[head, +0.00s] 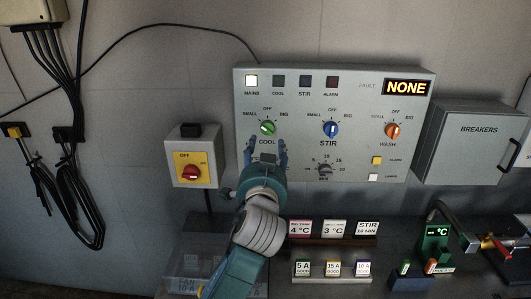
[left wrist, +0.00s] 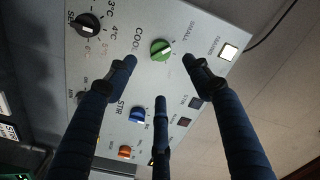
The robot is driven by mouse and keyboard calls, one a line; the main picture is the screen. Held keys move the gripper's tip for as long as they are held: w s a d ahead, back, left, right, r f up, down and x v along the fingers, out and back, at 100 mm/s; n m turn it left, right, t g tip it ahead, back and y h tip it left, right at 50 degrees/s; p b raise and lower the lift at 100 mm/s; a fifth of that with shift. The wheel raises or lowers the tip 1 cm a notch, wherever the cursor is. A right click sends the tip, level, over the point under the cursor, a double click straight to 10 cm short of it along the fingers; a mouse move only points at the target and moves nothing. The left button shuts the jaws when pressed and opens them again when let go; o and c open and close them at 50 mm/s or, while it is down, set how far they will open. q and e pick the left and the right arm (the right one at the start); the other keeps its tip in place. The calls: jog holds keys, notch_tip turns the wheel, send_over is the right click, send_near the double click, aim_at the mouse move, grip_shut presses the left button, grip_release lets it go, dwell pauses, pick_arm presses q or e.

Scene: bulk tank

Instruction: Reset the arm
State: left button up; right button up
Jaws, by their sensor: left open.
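My left arm comes in from below in the head view. Its left gripper (head: 267,151) is open, with its fingers just below the green COOL knob (head: 267,128) on the grey control panel (head: 350,88). In the left wrist view the green knob (left wrist: 161,50) lies ahead, between and beyond the spread fingers of the gripper (left wrist: 158,68). Nothing is between the fingers, and I cannot tell whether any fingertip touches the panel. The display (head: 408,88) reads NONE. My right gripper is not in view.
A blue STIR knob (head: 330,129) and orange WASH knob (head: 392,131) sit right of the green knob. A red switch on a yellow plate (head: 193,172) is left, a breakers box (head: 475,145) right. Label cards (head: 333,229) and a green °C meter (head: 436,238) stand below.

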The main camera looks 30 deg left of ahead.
pick_arm(q)
jog(key=shift+s+d, duration=0.2)
jog(key=shift+s, duration=0.1)
jog(key=shift+f, duration=0.1)
